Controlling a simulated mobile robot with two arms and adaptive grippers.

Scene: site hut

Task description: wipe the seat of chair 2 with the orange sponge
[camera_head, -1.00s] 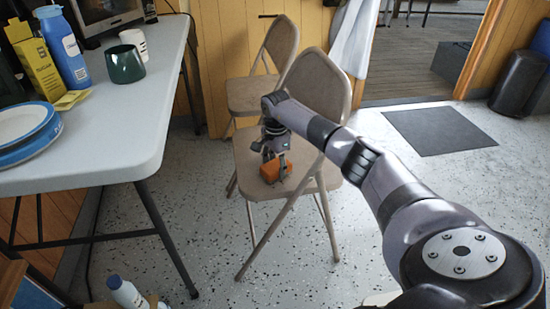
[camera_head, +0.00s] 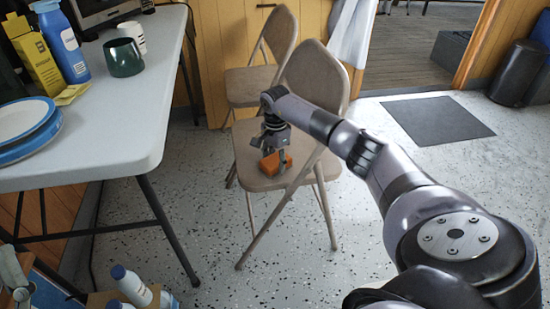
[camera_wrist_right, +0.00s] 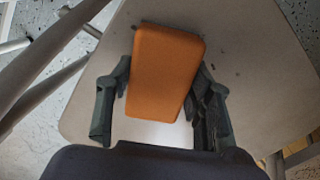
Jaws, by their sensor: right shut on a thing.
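The orange sponge (camera_head: 276,163) lies at the seat of the nearer beige folding chair (camera_head: 248,180), over its left front part. My right gripper (camera_head: 274,147) is above the seat, pointing down and shut on the sponge. In the right wrist view the sponge (camera_wrist_right: 165,72) sits between the two dark fingers, with the pale seat (camera_wrist_right: 110,45) behind it. Small dark specks show on the seat to the right of the sponge. A second folding chair (camera_head: 247,86) stands behind. No number shows on either chair.
A white table (camera_head: 120,105) on the left holds a green mug (camera_head: 123,58), a blue bottle (camera_head: 62,42), a yellow box (camera_head: 33,58) and plates (camera_head: 28,128). White bottles (camera_head: 131,284) stand low at front left. Open floor and a dark mat (camera_head: 437,120) lie to the right.

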